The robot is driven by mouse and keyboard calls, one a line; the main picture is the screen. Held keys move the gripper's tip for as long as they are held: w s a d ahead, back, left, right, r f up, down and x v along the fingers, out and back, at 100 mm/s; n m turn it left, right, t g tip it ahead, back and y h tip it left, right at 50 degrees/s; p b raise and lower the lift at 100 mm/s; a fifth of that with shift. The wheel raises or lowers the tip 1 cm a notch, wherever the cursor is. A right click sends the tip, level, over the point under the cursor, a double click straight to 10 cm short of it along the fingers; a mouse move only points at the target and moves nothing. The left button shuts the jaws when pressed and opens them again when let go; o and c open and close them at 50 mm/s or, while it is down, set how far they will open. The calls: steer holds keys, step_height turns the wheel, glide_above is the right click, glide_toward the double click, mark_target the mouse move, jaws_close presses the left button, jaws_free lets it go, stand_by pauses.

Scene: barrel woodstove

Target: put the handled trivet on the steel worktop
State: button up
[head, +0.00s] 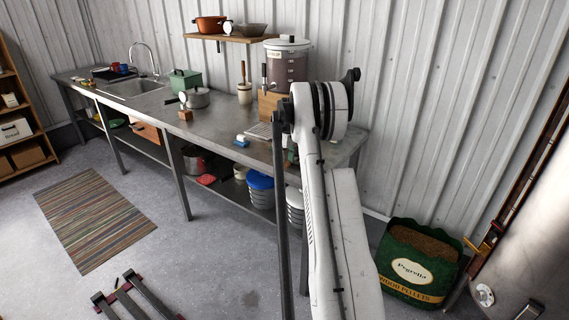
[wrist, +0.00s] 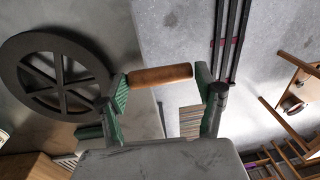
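The handled trivet shows in the wrist view as a round dark spoked plate (wrist: 27,82) at the left with a brown wooden handle (wrist: 160,76) pointing right. My gripper (wrist: 161,82) has its two green-padded fingers wide apart, one near each end of the handle's visible length. I cannot tell whether either finger touches it. The steel worktop (head: 222,123) runs along the wall in the head view. The trivet's plate is over or on the worktop side, and the handle reaches past its edge over the floor. In the head view my arm hides the trivet and most of my gripper.
A drinks dispenser (head: 286,62) on a wooden stand, a pot (head: 196,98) and a green box (head: 184,80) stand on the worktop. A blue-lidded bucket (head: 261,190) sits on the shelf below. A pellet bag (head: 418,263) stands right. The worktop's front middle is mostly clear.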

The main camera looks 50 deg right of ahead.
steer(key=o, duration=0.3)
steer(key=shift+r, duration=0.15)
steer(key=r, duration=0.8)
steer(key=d+r+b, duration=0.1)
steer(key=r, duration=0.3)
steer(key=shift+s, duration=0.25)
